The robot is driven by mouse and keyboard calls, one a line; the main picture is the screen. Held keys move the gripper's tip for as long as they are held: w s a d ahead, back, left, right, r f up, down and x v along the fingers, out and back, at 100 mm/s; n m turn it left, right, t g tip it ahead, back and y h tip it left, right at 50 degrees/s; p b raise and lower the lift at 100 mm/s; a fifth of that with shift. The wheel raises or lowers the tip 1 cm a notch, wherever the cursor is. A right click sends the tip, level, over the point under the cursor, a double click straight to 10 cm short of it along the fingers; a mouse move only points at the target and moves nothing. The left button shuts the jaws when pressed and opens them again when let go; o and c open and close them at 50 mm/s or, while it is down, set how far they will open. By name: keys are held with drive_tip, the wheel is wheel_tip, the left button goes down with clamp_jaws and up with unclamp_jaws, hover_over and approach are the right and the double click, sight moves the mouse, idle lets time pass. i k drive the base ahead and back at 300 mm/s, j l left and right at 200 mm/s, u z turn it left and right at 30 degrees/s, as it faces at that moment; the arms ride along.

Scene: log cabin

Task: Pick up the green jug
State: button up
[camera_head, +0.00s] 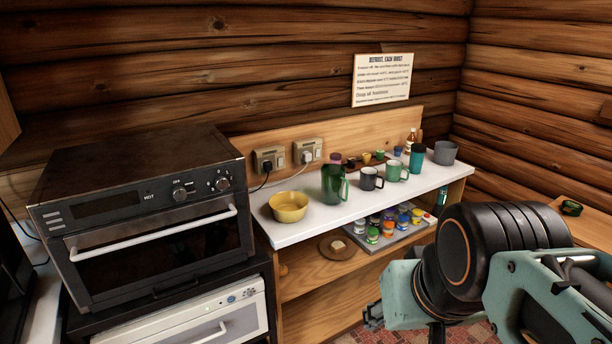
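The green jug (332,184) is dark green with a dark reddish lid and a green handle on its right side. It stands upright on the white shelf top (300,226), between a yellow bowl and a dark mug. My arm fills the lower right, in front of the shelf unit and well apart from the jug. Its teal and black parts are in view, but I cannot make out the fingertips or whether the gripper is open or shut. Nothing covers the jug.
The yellow bowl (288,207) is left of the jug. The dark mug (371,179), a green mug (396,171), a teal cup (416,161) and a grey pot (445,153) stand to its right. An oven (145,225) is at left. Several small jars sit on a lower tray (388,241).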

sight(333, 176)
drive_tip(key=i+z, duration=0.35)
drive_tip(key=i, duration=0.8)
drive_tip(key=i+z, duration=0.55)
drive_tip(key=i, duration=0.15)
drive_tip(key=i+j+u, duration=0.25)
drive_tip(key=i+j, duration=0.05)
drive_tip(key=i, duration=0.05)
